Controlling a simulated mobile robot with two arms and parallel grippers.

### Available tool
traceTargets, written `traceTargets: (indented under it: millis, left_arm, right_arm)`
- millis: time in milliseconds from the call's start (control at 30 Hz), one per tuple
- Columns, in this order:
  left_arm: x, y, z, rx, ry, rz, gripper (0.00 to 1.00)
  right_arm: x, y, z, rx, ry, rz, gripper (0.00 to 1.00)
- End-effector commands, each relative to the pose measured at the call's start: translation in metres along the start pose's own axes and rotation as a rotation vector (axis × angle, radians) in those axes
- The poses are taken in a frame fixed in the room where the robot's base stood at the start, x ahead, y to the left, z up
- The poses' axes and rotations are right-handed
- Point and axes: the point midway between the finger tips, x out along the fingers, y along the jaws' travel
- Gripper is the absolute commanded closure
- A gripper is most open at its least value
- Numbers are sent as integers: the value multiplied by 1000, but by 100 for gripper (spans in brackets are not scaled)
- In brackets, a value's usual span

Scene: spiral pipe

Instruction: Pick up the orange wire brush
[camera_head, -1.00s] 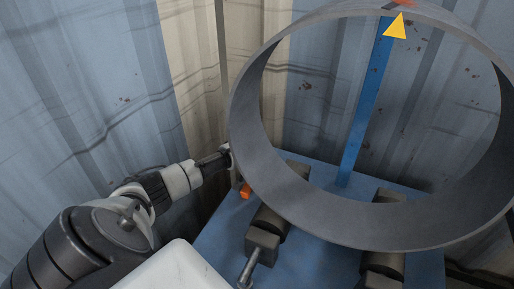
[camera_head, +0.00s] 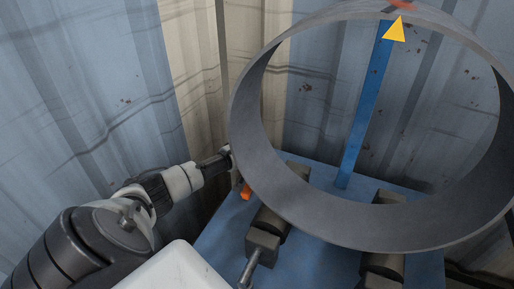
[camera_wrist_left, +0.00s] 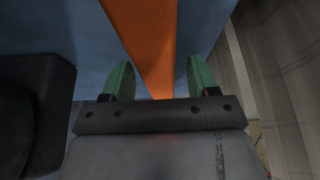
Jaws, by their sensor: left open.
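The orange wire brush shows in the head view as a small orange end (camera_head: 246,191) at the left edge of the blue table (camera_head: 215,243), mostly hidden behind the grey pipe ring. In the left wrist view it is a long orange bar (camera_wrist_left: 148,40) running between my fingers. My left gripper (camera_wrist_left: 157,80) is open, with its two green fingers on either side of the orange bar and not visibly touching it. In the head view my left arm comes in from the left, and its fingers are hidden behind the pipe ring. My right gripper is not in view.
A large grey pipe ring (camera_head: 252,125) rests on dark rollers (camera_head: 268,228) on the blue table, close to my left wrist. A blue post (camera_head: 364,110) stands behind it. Corrugated walls (camera_head: 70,90) close in the back and left.

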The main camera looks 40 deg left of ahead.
Motion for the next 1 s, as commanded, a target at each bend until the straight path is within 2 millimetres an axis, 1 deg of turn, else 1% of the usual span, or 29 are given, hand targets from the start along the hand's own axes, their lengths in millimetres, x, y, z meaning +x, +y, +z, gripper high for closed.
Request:
traceTargets:
  millis: [200, 233, 500, 567, 600, 900, 1000]
  left_arm:
    - [1, 0, 0, 0, 0, 0, 40]
    - [1, 0, 0, 0, 0, 0, 44]
    - [1, 0, 0, 0, 0, 0, 85]
    - [1, 0, 0, 0, 0, 0, 94]
    - [1, 0, 0, 0, 1, 0, 96]
    - [0, 0, 0, 0, 1, 0, 96]
    - [-1, 0, -1, 1, 2, 1, 96]
  right_arm:
    - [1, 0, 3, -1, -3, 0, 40]
    - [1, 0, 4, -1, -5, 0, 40]
    - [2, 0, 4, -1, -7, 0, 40]
    - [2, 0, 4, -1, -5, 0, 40]
    - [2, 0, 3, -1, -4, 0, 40]
    - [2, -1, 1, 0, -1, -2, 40]
    - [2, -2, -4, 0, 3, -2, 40]
